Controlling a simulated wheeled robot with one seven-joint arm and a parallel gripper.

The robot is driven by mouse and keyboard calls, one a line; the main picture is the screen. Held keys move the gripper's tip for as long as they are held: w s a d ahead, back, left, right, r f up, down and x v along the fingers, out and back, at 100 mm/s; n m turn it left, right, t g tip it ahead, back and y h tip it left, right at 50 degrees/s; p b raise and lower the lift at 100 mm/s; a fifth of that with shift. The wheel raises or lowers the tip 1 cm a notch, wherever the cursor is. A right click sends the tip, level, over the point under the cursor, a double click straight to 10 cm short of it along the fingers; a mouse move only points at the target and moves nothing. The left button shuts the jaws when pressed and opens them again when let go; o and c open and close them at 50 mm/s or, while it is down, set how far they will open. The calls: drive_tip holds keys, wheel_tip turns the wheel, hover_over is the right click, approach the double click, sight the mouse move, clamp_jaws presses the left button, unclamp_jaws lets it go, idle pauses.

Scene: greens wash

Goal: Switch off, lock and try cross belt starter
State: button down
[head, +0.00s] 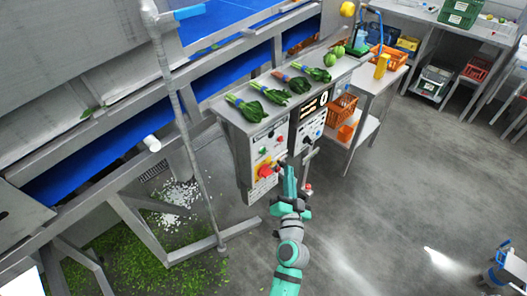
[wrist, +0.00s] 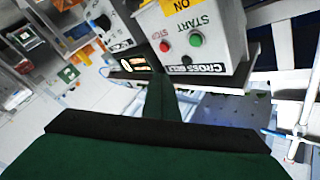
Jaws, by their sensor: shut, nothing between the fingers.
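The cross belt starter (head: 249,165) is a grey box under the front edge of a steel shelf. Its red rotary switch (head: 265,171) sits on a yellow plate. In the wrist view the starter box (wrist: 222,18) appears upside down, with a green START button (wrist: 195,40), a red STOP button (wrist: 165,46), a CROSS BELT label (wrist: 196,68) and part of the yellow plate (wrist: 181,4) reading ON. My gripper (head: 288,168) is shut and empty, just right of the switch in the head view; I cannot tell whether it touches anything. The switch handle is outside the wrist view.
A second panel with a display (head: 313,104) adjoins the starter on the right. Bunches of greens (head: 254,111) lie on the shelf above. A small red item (head: 308,188) is right of my gripper. A side table (head: 376,84) with orange baskets stands right; open floor lies in front.

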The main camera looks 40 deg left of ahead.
sight(263, 151)
drive_tip(key=a, duration=0.8)
drive_tip(key=shift+w+a, duration=0.3)
drive_tip(key=shift+w, duration=0.1)
idle(1.2)
drive_tip(key=shift+w, duration=0.15)
idle(0.4)
drive_tip(key=shift+a, duration=0.2)
idle(0.3)
drive_tip(key=shift+s+a, duration=0.25)
drive_tip(key=shift+a, duration=0.1)
